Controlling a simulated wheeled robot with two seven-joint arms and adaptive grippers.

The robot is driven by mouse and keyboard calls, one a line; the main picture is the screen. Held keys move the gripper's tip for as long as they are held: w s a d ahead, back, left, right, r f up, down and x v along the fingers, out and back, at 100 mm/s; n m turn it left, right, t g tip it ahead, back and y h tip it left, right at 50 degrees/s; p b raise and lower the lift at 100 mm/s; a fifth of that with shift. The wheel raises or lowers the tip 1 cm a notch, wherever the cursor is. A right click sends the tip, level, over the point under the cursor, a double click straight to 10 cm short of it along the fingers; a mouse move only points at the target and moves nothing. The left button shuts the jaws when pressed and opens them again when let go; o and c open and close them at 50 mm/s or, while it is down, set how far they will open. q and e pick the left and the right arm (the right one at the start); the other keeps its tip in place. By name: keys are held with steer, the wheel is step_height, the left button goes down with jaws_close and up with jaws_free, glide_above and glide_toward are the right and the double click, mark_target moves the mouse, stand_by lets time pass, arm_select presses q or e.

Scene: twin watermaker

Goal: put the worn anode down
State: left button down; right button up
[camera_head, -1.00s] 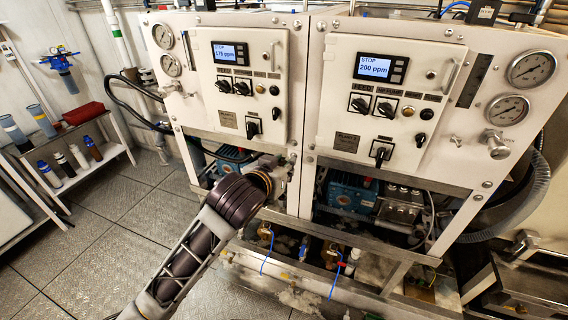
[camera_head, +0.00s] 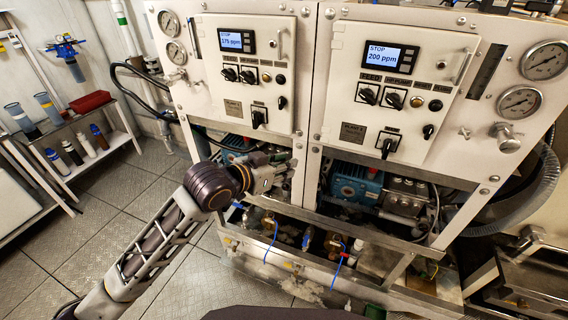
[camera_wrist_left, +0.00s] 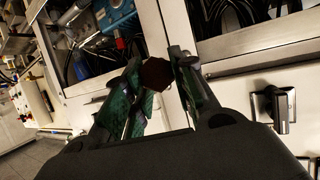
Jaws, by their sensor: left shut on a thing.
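My left gripper (camera_head: 279,172) is in front of the frame post between the two watermaker units, below their control panels. In the left wrist view its two fingers (camera_wrist_left: 160,88) are closed around a small dark brown, roundish thing (camera_wrist_left: 157,74), which I take to be the worn anode. The anode sits between the fingertips, in front of the pale frame. In the head view I cannot make it out at the gripper. My right gripper is not in view.
A blue pump (camera_head: 354,186) sits in the open bay of the right unit. A lower frame rail (camera_head: 345,228) with valves and blue tubes runs below. A shelf trolley (camera_head: 92,160) with bottles and a red box (camera_head: 90,102) stands left. The floor (camera_head: 150,195) between is clear.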

arm_select(q)
steer(key=shift+s+a+f+m+g+h, duration=0.2)
steer(key=shift+a+f+m+g+h, duration=0.15)
steer(key=shift+f+m+g+h, duration=0.45)
steer(key=shift+s+a+f+m+g+h, duration=0.15)
steer(key=shift+a+f+m+g+h, duration=0.15)
steer(key=shift+f+m+g+h, duration=0.45)
steer(key=shift+r+m+g, duration=0.1)
steer(key=shift+m+g, duration=0.25)
steer(key=shift+m, duration=0.1)
steer(key=shift+s+a+f+m+g+h, duration=0.15)
steer(key=shift+a+f+m+g+h, duration=0.15)
steer(key=shift+m+g, duration=0.25)
steer(key=shift+f, duration=0.1)
steer(key=shift+s+a+f+m+g+h, duration=0.2)
steer(key=shift+f+m+g, duration=0.25)
steer(key=shift+m+g, duration=0.3)
steer(key=shift+s+a+f+m+g+h, duration=0.1)
steer(key=shift+a+f+m+g+h, duration=0.25)
steer(key=shift+m+g, duration=0.35)
steer(key=shift+s+a+f+m+g+h, duration=0.1)
steer(key=shift+f+m+g, duration=0.45)
steer(key=shift+g, duration=0.35)
steer(key=shift+f, duration=0.1)
